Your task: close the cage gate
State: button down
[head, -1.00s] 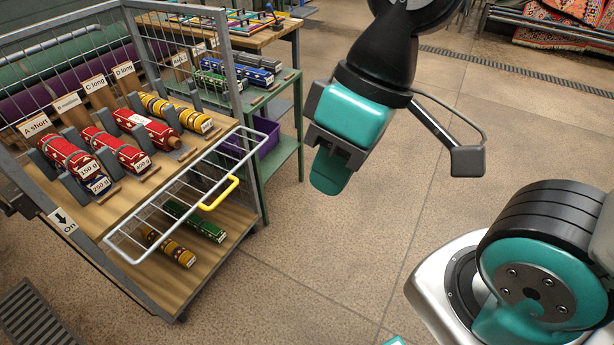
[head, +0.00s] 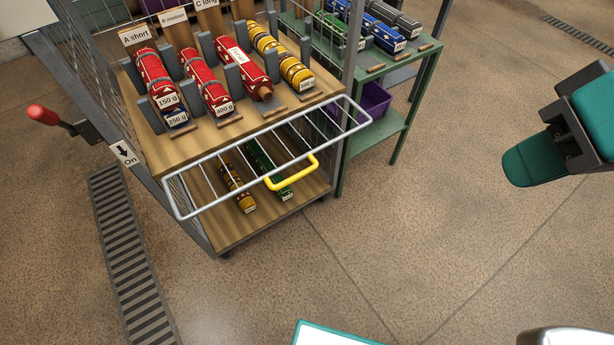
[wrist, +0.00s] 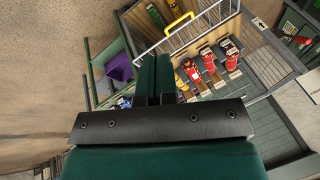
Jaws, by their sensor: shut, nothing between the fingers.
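The cage gate (head: 172,198) is a grey wire panel with a yellow handle (head: 293,180). It juts outward from the front of the cage cart, between its upper shelf (head: 190,146) and lower shelf (head: 222,230), so the front stands open. In the wrist view the yellow handle (wrist: 180,24) shows beyond my fingertips. My gripper (head: 528,170) has teal fingers and is at the right of the head view, over open floor and well apart from the gate. In the wrist view my gripper (wrist: 155,62) is shut and empty.
Red and yellow rolls with weight tags lie on the upper shelf; a yellow roll (head: 236,187) and a green roll (head: 265,165) lie below. A green rack (head: 400,130) stands right of the cage. A red-handled lever (head: 45,115) is at left. Floor before the gate is clear.

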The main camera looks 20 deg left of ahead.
jog(key=w+a+f+m+t+y+b, duration=0.25)
jog(key=a+f+m+b, duration=0.25)
jog(key=f+b, duration=0.45)
jog(key=w+a+f+m+t+y+b, duration=0.2)
jog(key=w+a+f+m+b, duration=0.25)
jog(key=f+b, duration=0.55)
jog(key=w+a+f+m+t+y+b, duration=0.25)
jog(key=a+f+m+b, duration=0.25)
jog(key=f+b, duration=0.5)
jog(key=s+a+f+m+t+y+b, duration=0.1)
jog(key=a+f+m+t+y+b, duration=0.25)
jog(key=f+m+b, duration=0.9)
jog(key=s+a+f+m+t+y+b, duration=0.15)
jog(key=f+m+t+y+b, duration=0.3)
jog(key=b, duration=1.45)
jog(key=d+r+p+x, duration=0.1)
jog(key=p+x, duration=1.1)
jog(key=shift+r+h, duration=0.4)
jog(key=shift+a+m, duration=0.15)
jog(key=shift+m, duration=0.1)
